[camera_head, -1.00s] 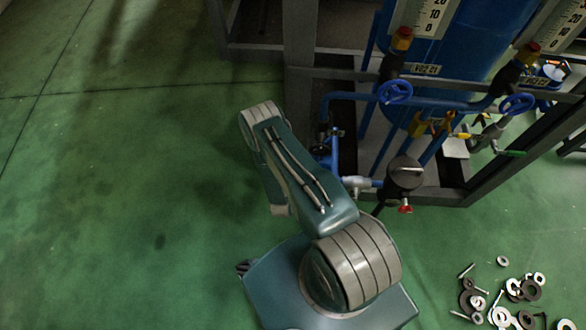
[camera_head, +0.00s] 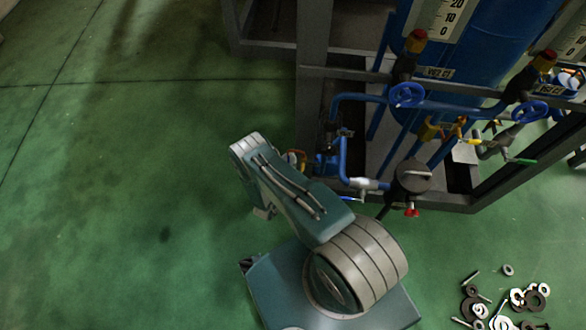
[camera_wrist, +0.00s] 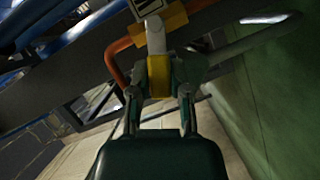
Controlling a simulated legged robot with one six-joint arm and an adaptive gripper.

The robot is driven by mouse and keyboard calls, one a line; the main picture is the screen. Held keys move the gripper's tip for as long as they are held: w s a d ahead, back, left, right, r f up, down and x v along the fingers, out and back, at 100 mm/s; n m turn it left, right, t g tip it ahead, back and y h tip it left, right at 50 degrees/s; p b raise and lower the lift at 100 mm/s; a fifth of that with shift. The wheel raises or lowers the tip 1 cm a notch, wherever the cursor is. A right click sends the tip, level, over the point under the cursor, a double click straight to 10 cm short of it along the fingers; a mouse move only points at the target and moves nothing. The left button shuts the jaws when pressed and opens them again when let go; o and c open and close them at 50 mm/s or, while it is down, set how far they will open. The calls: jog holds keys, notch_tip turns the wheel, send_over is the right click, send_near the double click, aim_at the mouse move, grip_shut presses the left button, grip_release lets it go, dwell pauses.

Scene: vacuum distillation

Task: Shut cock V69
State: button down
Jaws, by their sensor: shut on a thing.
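In the wrist view my gripper (camera_wrist: 160,82) is shut on a lever handle (camera_wrist: 158,77), with a finger on each side of it. The handle has a yellow part between the fingers and a grey-white part beyond, running up to a yellow fitting (camera_wrist: 173,17). A white label with dark marks (camera_wrist: 147,6) sits at the top edge; I cannot read it, so I cannot confirm that this is V69. The gripper and this handle are hidden or too small to make out in the head view, where my arm blocks the sight.
An orange-red pipe (camera_wrist: 120,60) bends close to the left of my gripper. In the head view, a dark frame (camera_head: 312,110) carries blue pipes, a blue handwheel (camera_head: 407,95) and a blue tank (camera_head: 490,60). Loose washers and bolts (camera_head: 520,300) lie at lower right. Green floor at left is clear.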

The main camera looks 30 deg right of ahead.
jog(key=shift+w+a+f+n+t+h, duration=0.2)
jog(key=shift+f+n+h, duration=0.25)
jog(key=shift+n, duration=0.5)
jog(key=shift+w+a+f+n+t+h, duration=0.15)
jog(key=shift+f+n+h, duration=0.25)
jog(key=shift+n, duration=0.55)
jog(key=shift+d, duration=0.1)
jog(key=c, duration=0.6)
grip_release()
jog(key=shift+f, duration=0.1)
jog(key=shift+o, duration=0.2)
jog(key=shift+s, duration=0.1)
jog(key=v, duration=1.2)
jog(key=shift+f, duration=0.1)
